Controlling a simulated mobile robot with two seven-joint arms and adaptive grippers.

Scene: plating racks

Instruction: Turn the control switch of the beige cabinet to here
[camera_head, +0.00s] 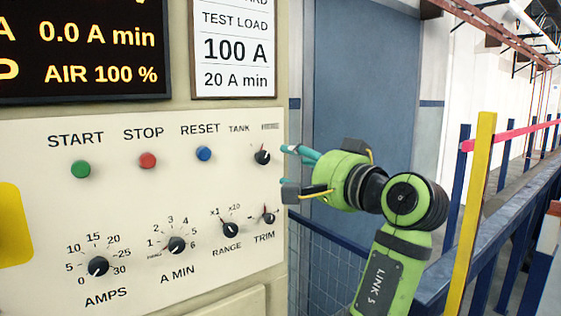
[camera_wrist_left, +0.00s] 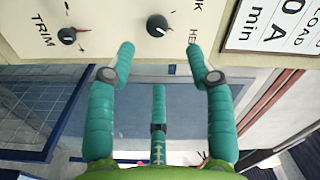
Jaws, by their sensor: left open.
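The beige cabinet (camera_head: 120,215) fills the left of the head view. Its control switch is a small black knob (camera_head: 262,157) at the upper right of the panel, between the labels TANK and a small slanted, hardly readable one. The wrist view shows this knob (camera_wrist_left: 157,26) with part of the label HERE below right of it. A pale mark on the knob points down-right there, towards that label. My left gripper (camera_head: 288,171) is just right of the knob, fingers towards the panel. In the wrist view its teal fingers (camera_wrist_left: 160,50) are apart and empty, with the knob beyond their gap.
The TRIM knob (camera_head: 268,218) and RANGE knob (camera_head: 230,229) sit below the switch. The START (camera_head: 81,169), STOP (camera_head: 148,160) and RESET (camera_head: 204,154) buttons are to its left. A yellow post (camera_head: 474,210) and blue railing stand at the right.

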